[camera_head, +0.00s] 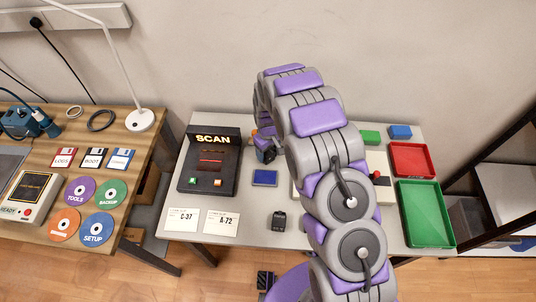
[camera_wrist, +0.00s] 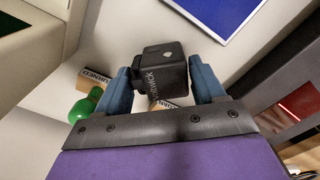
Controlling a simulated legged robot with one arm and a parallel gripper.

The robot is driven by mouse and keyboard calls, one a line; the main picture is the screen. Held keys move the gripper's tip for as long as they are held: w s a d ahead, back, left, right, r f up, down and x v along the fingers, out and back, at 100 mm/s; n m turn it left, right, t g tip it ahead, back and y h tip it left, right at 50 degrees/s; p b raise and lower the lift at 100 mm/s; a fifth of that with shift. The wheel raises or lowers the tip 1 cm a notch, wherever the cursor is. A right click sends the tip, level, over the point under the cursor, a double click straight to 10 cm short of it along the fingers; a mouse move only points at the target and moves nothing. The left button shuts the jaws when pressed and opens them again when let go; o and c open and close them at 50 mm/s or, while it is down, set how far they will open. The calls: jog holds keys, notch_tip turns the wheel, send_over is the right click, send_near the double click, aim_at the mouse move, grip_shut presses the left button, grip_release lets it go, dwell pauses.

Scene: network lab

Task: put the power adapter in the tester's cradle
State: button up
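A black, cube-like block with pale lettering, which looks like the power adapter (camera_wrist: 165,75), sits between the two blue fingers of my gripper (camera_wrist: 160,82) in the wrist view. The fingers appear shut on its sides, and it is slightly turned. In the head view my gripper (camera_head: 266,154) is behind the blue pad (camera_head: 265,178), partly hidden by my arm. A beige device (camera_head: 383,190) with a red knob, perhaps the tester, stands right of my arm. My arm hides much of it, and I cannot make out a cradle.
The dark SCAN unit (camera_head: 209,160) stands at the table's left, with two white cards (camera_head: 202,221) in front. A small black item (camera_head: 279,221) lies near the front edge. Red (camera_head: 412,145) and green (camera_head: 452,238) trays line the right side. Green and blue blocks (camera_head: 400,131) lie behind.

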jog(key=c, duration=0.8)
